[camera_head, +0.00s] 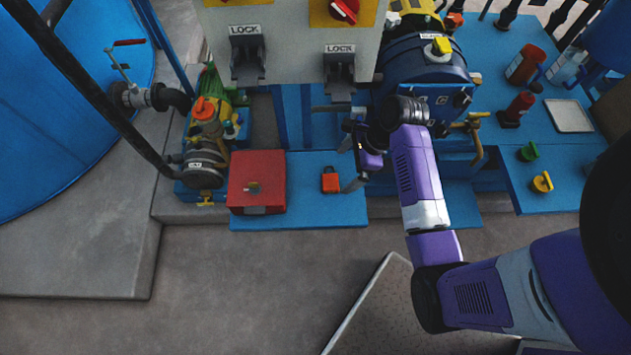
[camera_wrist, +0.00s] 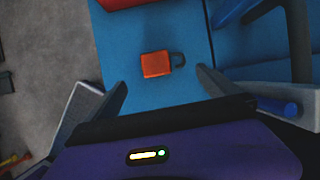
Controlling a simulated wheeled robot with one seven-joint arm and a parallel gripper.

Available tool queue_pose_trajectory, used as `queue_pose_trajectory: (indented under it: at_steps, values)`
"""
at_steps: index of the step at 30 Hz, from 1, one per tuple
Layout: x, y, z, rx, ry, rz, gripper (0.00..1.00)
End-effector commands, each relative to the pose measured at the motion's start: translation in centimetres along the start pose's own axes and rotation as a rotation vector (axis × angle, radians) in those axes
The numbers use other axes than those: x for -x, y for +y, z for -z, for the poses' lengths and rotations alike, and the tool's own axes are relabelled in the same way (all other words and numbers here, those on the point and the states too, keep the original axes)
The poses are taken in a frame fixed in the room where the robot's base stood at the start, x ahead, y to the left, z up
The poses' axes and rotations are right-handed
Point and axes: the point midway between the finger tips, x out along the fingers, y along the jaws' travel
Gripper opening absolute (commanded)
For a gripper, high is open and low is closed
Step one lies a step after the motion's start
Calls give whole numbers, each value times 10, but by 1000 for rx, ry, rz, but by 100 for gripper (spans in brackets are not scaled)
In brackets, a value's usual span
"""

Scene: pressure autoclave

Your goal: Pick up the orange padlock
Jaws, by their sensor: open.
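The orange padlock (camera_head: 330,183) lies on a blue platform (camera_head: 310,215), beside a red box. In the wrist view the padlock (camera_wrist: 156,64) shows its orange body at left and its dark shackle pointing right. My gripper (camera_head: 350,165) is just right of the padlock in the head view, apart from it. In the wrist view my gripper (camera_wrist: 160,85) is open, with its two fingers spread wide to either side of the padlock's position and nothing between them. Its height above the platform is hard to tell.
The red box (camera_head: 257,180) sits close left of the padlock. A grey panel with two LOCK stations (camera_head: 340,75) hangs above and behind. A blue motor (camera_head: 425,75) stands behind my wrist. The platform's front is clear, with grey floor (camera_head: 230,285) before it.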

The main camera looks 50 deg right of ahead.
Motion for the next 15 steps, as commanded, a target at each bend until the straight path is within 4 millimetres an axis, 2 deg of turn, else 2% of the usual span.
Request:
queue_pose_trajectory:
  at_steps: [5, 15]
  values:
    - [3, -7, 4, -67, -5, -34, 100]
    - [-31, -7, 2, -66, -5, -35, 100]
